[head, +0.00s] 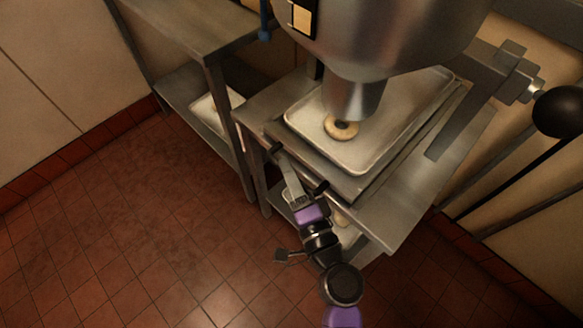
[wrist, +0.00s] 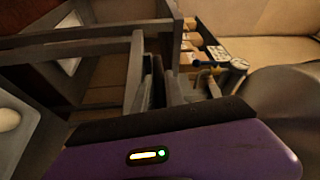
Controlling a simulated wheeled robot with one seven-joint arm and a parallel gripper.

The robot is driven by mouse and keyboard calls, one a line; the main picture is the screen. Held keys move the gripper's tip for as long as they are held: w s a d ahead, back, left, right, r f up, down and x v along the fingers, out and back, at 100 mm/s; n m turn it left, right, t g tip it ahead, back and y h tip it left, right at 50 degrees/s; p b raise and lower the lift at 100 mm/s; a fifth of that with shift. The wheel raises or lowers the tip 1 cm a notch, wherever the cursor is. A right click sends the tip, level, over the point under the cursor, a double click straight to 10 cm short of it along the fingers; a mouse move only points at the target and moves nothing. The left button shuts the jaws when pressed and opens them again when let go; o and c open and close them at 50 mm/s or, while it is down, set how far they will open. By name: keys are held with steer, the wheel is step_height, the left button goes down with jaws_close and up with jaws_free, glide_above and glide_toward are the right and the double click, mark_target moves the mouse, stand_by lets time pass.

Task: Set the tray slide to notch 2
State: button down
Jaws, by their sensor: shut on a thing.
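A metal tray (head: 375,150) lies on the tray slide (head: 345,187), on a steel stand under a large hopper (head: 385,30). One ring doughnut (head: 341,130) sits on the tray, below the hopper's spout (head: 350,100). The slide's front handle has black ends, one at the left (head: 276,149) and one at the right (head: 321,187). My gripper (head: 285,166) is at this handle, between its ends, and is shut on it. In the wrist view, my gripper's fingers (wrist: 160,82) are close together; what lies between them is hard to make out. No notch marks are readable.
A steel table (head: 195,35) stands at the left, with a pale tray (head: 215,112) on its lower shelf. A lever with a black ball (head: 560,111) is at the right. The tiled floor (head: 140,220) at front left is clear.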

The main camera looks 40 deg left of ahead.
steer(key=s+b, duration=0.2)
steer(key=s, duration=0.8)
steer(key=shift+a+f, duration=0.15)
steer(key=shift+a, duration=0.2)
steer(key=c, duration=1.7)
jaws_free()
steer(key=b+v, duration=0.2)
steer(key=v, duration=0.5)
steer(key=shift+s+d, duration=0.15)
steer(key=shift+d, duration=0.25)
